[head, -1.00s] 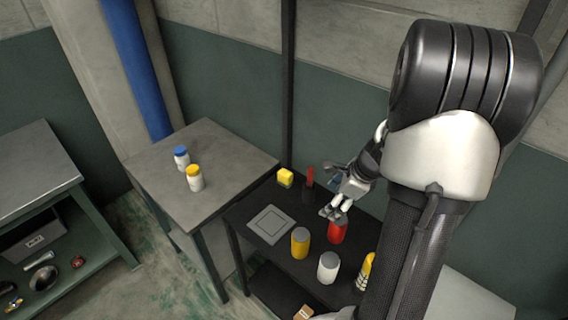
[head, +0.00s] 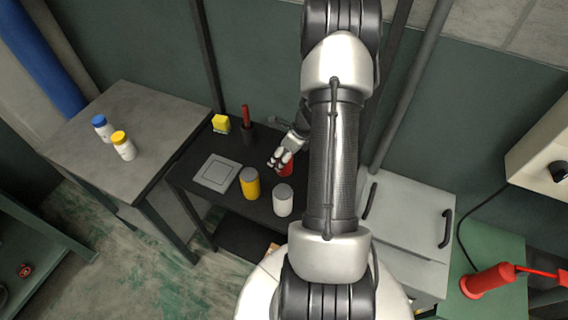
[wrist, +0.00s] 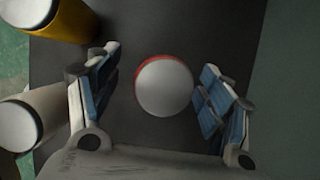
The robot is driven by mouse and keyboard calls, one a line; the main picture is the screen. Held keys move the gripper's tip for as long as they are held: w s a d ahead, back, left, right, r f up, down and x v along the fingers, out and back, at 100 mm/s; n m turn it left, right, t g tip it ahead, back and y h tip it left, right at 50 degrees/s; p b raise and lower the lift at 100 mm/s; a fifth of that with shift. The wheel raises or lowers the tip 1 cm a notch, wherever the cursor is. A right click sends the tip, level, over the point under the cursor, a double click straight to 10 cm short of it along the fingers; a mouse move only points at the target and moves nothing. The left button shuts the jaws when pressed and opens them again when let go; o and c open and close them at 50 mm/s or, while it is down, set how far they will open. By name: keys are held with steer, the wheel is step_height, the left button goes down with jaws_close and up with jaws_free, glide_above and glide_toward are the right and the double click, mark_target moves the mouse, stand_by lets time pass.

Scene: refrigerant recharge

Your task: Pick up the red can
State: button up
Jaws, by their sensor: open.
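The red can (head: 287,170) stands on the black table (head: 205,147), partly hidden by my gripper in the head view. In the wrist view the red can (wrist: 164,85) is seen from above, with a pale round top and a thin red rim. My gripper (head: 280,160) is over the can. In the wrist view my gripper (wrist: 160,92) is open, with one blue-padded finger on each side of the can.
A yellow can (head: 249,184) and a white can (head: 283,200) stand close by on the black table. A grey square plate (head: 216,172), a yellow block (head: 221,124) and a dark holder (head: 248,134) with a red item are also on it. A grey table (head: 150,125) adjoins it.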

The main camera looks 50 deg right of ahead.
steer(key=b+x, duration=0.1)
steer(key=x, duration=0.1)
steer(key=b+x, duration=0.1)
steer(key=x, duration=0.2)
steer(key=shift+s+d+f, duration=0.15)
steer(key=shift+d+f, duration=0.05)
steer(key=shift+f, duration=0.1)
steer(key=shift+r, duration=0.1)
steer(key=shift+c, duration=0.4)
steer(key=c, duration=1.3)
